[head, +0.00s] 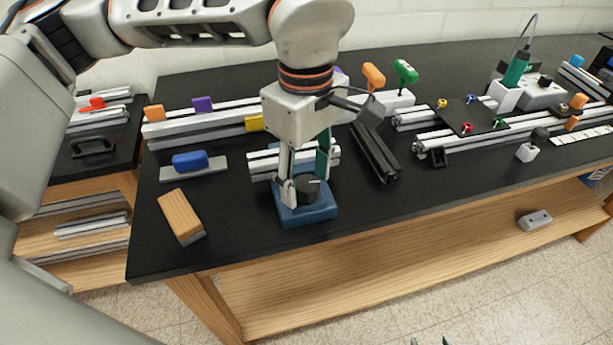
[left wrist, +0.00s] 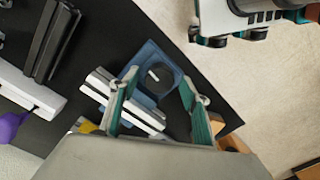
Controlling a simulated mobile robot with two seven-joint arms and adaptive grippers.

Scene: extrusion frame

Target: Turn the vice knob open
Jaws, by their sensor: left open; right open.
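The blue vice (head: 310,215) sits near the front edge of the black bench, with a round dark knob (head: 308,188) on top. A silver extrusion piece (head: 262,163) lies at its back side. My left gripper (head: 305,178) points down over the vice, open, its green-padded fingers apart. In the left wrist view the knob (left wrist: 160,76), with a pale mark, appears between the fingers (left wrist: 156,94); I cannot tell whether they touch it.
A wooden-backed brush (head: 180,217) lies left of the vice, and a blue-handled block (head: 190,161) lies behind it. A black extrusion (head: 375,152) lies to the right. Orange and green handles (head: 404,72) stand behind. The front bench strip right of the vice is clear.

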